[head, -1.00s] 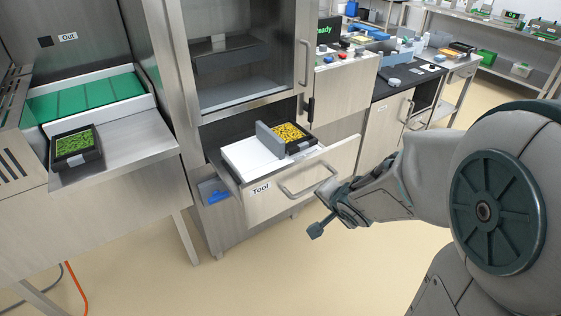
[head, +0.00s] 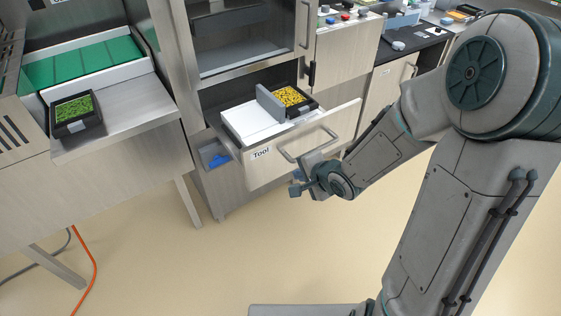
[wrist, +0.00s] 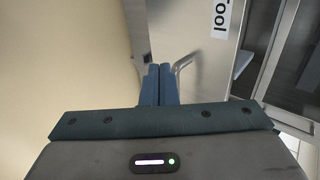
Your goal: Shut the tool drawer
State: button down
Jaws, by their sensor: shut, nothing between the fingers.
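The tool drawer (head: 256,170) is pulled out under the cabinet, its steel front labelled "Tool". A bar handle (head: 296,155) runs across the front. Inside lie a white surface, a grey upright plate (head: 270,104) and a black tray of yellow pieces (head: 290,97). My gripper (head: 308,180) is in front of the drawer, near the handle. In the wrist view its blue fingers (wrist: 158,70) are together and empty, pointing along the drawer front (wrist: 205,75). The handle (wrist: 184,63) shows just right of the fingertips; I cannot tell whether they touch.
A steel shelf (head: 130,118) at left carries a black tray of green pieces (head: 72,110). An open bin with a blue item (head: 217,160) sits left of the drawer. A cabinet (head: 345,65) stands to the right. The floor (head: 210,260) before the drawer is clear.

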jog(key=b+x, duration=0.1)
jog(key=x, duration=0.2)
jog(key=r+b+x, duration=0.1)
jog(key=b+x, duration=0.1)
jog(key=x, duration=0.1)
jog(key=w+b+x, duration=0.1)
jog(key=b+x, duration=0.1)
jog(key=x, duration=0.1)
jog(key=shift+w+a, duration=0.15)
jog(key=shift+a, duration=0.4)
jog(key=shift+w+a, duration=0.3)
jog(key=shift+w, duration=0.2)
